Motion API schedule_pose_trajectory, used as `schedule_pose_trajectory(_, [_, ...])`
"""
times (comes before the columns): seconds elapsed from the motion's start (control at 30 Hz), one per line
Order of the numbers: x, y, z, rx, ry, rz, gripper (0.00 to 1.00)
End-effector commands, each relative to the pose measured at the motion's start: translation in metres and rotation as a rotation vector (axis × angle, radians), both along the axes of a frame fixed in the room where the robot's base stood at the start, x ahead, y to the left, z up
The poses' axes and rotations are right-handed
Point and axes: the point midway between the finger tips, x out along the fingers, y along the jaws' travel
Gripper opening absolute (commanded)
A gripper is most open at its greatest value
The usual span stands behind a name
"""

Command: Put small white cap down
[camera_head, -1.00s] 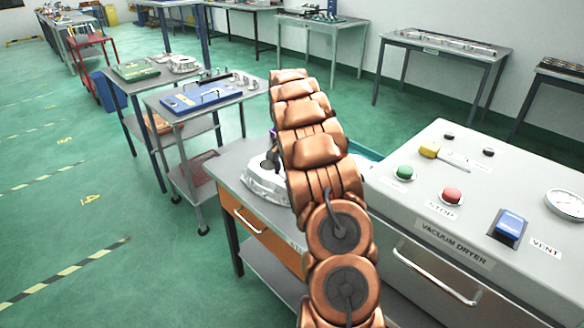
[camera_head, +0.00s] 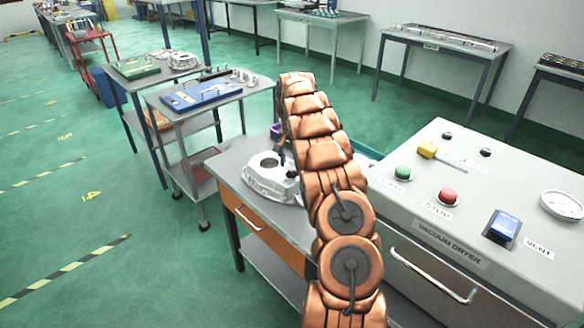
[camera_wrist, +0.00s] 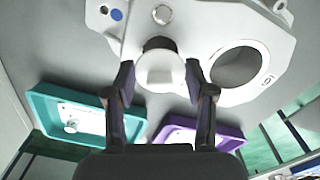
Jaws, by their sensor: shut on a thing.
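In the wrist view the small white cap (camera_wrist: 160,70) sits between the two dark fingers of my gripper (camera_wrist: 159,84), which is shut on it. The cap appears in front of the white casting (camera_wrist: 205,18), near a dark round opening that it partly covers. Whether it touches the casting cannot be told. A second, larger round opening in the casting is to the right of the cap. In the head view the casting (camera_head: 262,188) lies on the grey workbench, partly behind my copper arm. The cap cannot be made out in that view.
In the wrist view a teal tray (camera_wrist: 42,112) holding a small white part lies left, and a purple tray (camera_wrist: 229,133) lies right. In the head view the vacuum dryer (camera_head: 455,225) stands close to the arm's right.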

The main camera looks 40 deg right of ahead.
Motion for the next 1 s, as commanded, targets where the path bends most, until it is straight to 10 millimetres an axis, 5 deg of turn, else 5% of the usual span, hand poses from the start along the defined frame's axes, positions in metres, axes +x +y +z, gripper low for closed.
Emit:
schedule_pose_trajectory(0.27, [-0.001, 0.0, -0.025, 0.001, 0.001, 0.0, 0.39])
schedule_pose_trajectory(0.67, [0.0, 0.0, -0.032, 0.0, 0.0, 0.0, 0.39])
schedule_pose_trajectory(0.7, [-0.001, 0.0, -0.032, 0.0, 0.0, 0.0, 0.55])
schedule_pose_trajectory(0.93, [-0.001, 0.0, -0.031, 0.0, 0.0, 0.0, 0.79])
schedule_pose_trajectory(1.0, [0.0, 0.0, -0.031, 0.0, 0.0, 0.0, 0.8])
